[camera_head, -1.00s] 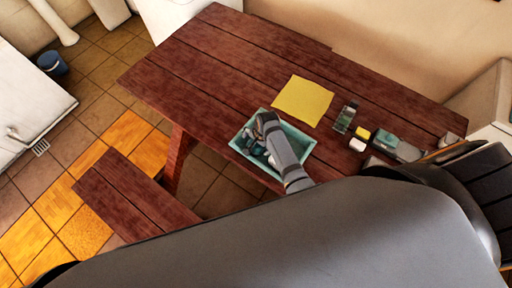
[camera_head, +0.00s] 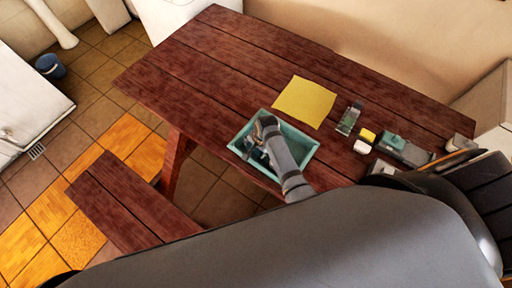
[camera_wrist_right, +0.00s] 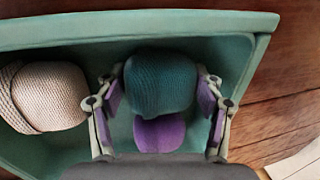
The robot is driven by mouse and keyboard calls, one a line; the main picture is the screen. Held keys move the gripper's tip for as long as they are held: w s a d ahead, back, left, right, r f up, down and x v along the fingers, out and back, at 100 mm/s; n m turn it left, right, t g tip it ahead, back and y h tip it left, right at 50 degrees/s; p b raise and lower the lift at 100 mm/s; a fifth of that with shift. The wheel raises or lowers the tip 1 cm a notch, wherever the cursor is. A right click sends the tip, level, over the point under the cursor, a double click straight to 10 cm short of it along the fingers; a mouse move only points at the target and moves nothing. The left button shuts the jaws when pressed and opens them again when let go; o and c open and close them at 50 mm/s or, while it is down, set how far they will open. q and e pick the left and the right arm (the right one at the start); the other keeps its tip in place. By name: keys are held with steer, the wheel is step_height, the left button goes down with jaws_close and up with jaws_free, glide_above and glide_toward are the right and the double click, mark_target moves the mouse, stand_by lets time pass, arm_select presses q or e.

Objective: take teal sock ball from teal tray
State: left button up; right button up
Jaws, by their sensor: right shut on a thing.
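The teal tray (camera_head: 302,133) stands on the wooden table near its front edge; its rim (camera_wrist_right: 140,24) spans the top of the right wrist view. My right gripper (camera_head: 256,148) reaches down into the tray. In the right wrist view its fingers (camera_wrist_right: 160,98) are shut on the teal sock ball (camera_wrist_right: 162,76), one finger on each side. The ball appears to be still within the tray's walls. A purple piece (camera_wrist_right: 160,133) shows just below the ball, between the fingers. A cream knitted ball (camera_wrist_right: 48,97) lies in the tray to the left. My left gripper is not in view.
A yellow sheet (camera_head: 304,101) lies behind the tray on the table (camera_head: 205,75). Several small items, including a yellow block (camera_head: 367,135) and a white piece (camera_head: 362,147), sit to the right. The table's left part is clear. A bench (camera_head: 130,205) stands in front.

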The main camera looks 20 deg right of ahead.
steer(key=shift+r+p, duration=0.35)
steer(key=shift+p, duration=0.05)
steer(key=p+v, duration=0.4)
steer(key=p, duration=0.1)
steer(key=shift+w+r, duration=0.1)
steer(key=shift+r, duration=0.1)
steer(key=r+p, duration=0.1)
steer(key=s+d+r+p, duration=0.1)
steer(key=p, duration=0.1)
steer(key=r+p, duration=0.1)
steer(key=p, duration=0.1)
steer(key=shift+s+d, duration=0.25)
steer(key=shift+s, duration=0.15)
steer(key=s+d+r, duration=0.4)
steer(key=s+d, duration=0.3)
steer(key=s, duration=0.1)
steer(key=shift+s+r+b, duration=0.25)
steer(key=shift+r+b, duration=0.15)
